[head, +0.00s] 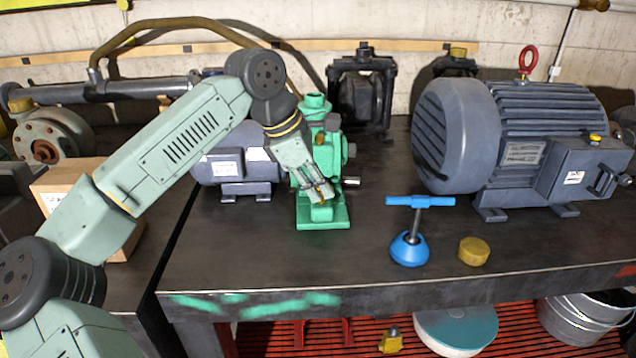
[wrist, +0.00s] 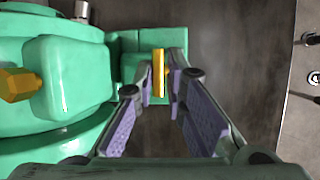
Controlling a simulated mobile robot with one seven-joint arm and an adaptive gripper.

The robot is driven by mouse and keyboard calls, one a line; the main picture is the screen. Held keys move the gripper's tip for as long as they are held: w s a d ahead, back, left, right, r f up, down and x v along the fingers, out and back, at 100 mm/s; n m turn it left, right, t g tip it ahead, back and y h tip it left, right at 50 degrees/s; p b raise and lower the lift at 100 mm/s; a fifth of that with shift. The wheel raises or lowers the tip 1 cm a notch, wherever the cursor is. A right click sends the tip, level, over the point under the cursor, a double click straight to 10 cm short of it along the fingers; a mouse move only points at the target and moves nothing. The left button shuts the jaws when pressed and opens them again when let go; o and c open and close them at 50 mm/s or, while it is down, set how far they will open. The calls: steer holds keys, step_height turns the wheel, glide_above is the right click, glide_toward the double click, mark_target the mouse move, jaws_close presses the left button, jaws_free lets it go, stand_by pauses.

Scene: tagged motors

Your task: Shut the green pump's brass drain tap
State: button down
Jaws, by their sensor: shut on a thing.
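The green pump (head: 312,222) stands on the dark workbench, below my reaching arm. It fills the left of the wrist view (wrist: 70,75). The pump's brass drain tap (wrist: 159,73) shows as a narrow yellow lever, upright in the wrist picture, near the pump's green foot. My gripper (wrist: 160,82) has its fingertips on either side of this lever and is shut on it. In the head view my gripper (head: 322,197) points down at the pump's front, and its fingers partly hide the tap. A second brass piece (wrist: 20,84) sticks out of the pump body.
A grey-blue motor (head: 455,135) stands to the right and a smaller one (head: 215,170) just left of the pump. A blue T-handled tool (head: 409,248) and a brass cap (head: 473,251) stand near the front edge.

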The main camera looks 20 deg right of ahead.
steer(key=shift+w, duration=0.1)
steer(key=c, duration=1.6)
jaws_free()
steer(key=shift+c, duration=0.2)
steer(key=v, duration=1.2)
